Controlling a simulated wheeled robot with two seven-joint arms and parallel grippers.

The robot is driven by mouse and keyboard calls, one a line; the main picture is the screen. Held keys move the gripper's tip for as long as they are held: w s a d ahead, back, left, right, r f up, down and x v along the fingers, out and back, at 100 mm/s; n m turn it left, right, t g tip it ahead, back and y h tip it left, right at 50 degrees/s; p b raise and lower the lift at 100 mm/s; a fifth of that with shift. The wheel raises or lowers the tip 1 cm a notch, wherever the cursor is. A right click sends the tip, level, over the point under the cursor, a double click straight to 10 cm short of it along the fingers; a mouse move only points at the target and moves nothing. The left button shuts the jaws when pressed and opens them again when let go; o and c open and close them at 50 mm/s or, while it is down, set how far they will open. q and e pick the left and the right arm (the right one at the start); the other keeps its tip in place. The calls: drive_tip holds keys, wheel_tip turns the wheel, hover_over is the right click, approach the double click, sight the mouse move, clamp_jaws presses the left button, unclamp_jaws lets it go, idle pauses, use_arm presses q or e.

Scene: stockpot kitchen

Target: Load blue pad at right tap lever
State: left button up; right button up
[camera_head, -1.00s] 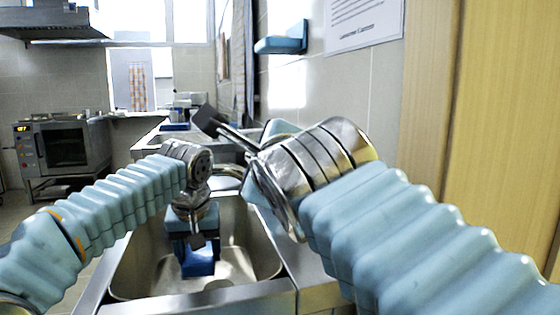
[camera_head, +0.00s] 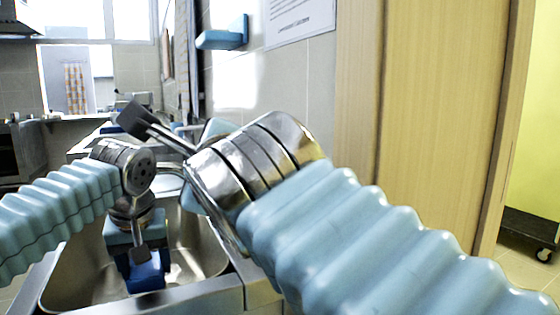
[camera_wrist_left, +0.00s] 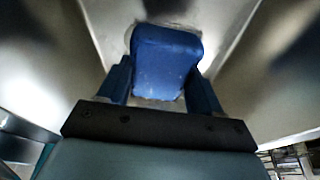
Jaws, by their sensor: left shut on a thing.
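My left gripper (camera_head: 142,274) points down into the sink (camera_head: 62,272). In the left wrist view a blue pad (camera_wrist_left: 166,62) sits between its two dark blue fingers, and the gripper is shut on it. In the head view the pad cannot be told apart from the blue fingers. My right arm crosses the middle of the head view. A curved metal pipe, perhaps the tap spout, shows partly between the two wrists. I cannot make out the right tap lever.
The tiled wall beyond the sink carries a light blue holder (camera_head: 222,36) and a paper notice (camera_head: 300,20). A wooden panel (camera_head: 430,110) stands to the right. Open floor and a dark wheeled trolley (camera_head: 529,228) are at far right. An oven (camera_head: 12,155) is at far left.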

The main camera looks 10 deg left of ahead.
sight(153, 285)
use_arm(q)
drive_tip(key=shift+s+d+b, duration=0.5)
drive_tip(key=shift+s+d, duration=1.05)
drive_tip(key=shift+d, duration=0.2)
drive_tip(key=s+d+r+p, duration=0.3)
drive_tip(key=r, duration=0.1)
drive_tip(key=shift+s+d, duration=0.15)
drive_tip(key=shift+d, duration=0.25)
drive_tip(key=shift+r, duration=0.1)
idle(0.9)
